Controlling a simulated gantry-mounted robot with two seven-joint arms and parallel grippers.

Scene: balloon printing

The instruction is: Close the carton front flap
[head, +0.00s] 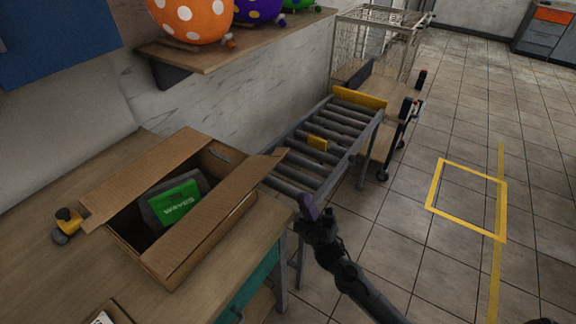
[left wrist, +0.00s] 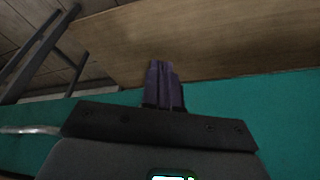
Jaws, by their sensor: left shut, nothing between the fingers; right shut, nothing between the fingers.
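The open cardboard carton (head: 146,258) sits on the wooden table, with a green packet (head: 174,203) inside. One long flap (head: 215,232) stands out along its near right side. Another long flap (head: 150,174) spreads outward along its far left side. My right gripper (head: 308,205) is shut and empty, to the right of the carton and apart from it, beyond the table's edge. My left gripper (left wrist: 163,85) shows only in the left wrist view. It is shut and empty, in front of the teal table front and the wooden edge. The carton is out of that view.
A roller conveyor (head: 318,150) adjoins the table's far end. A yellow-and-grey tool (head: 67,225) lies left of the carton. A shelf (head: 230,45) with balloons hangs above. The table (head: 50,282) has bare wood at the near left. Tiled floor lies open on the right.

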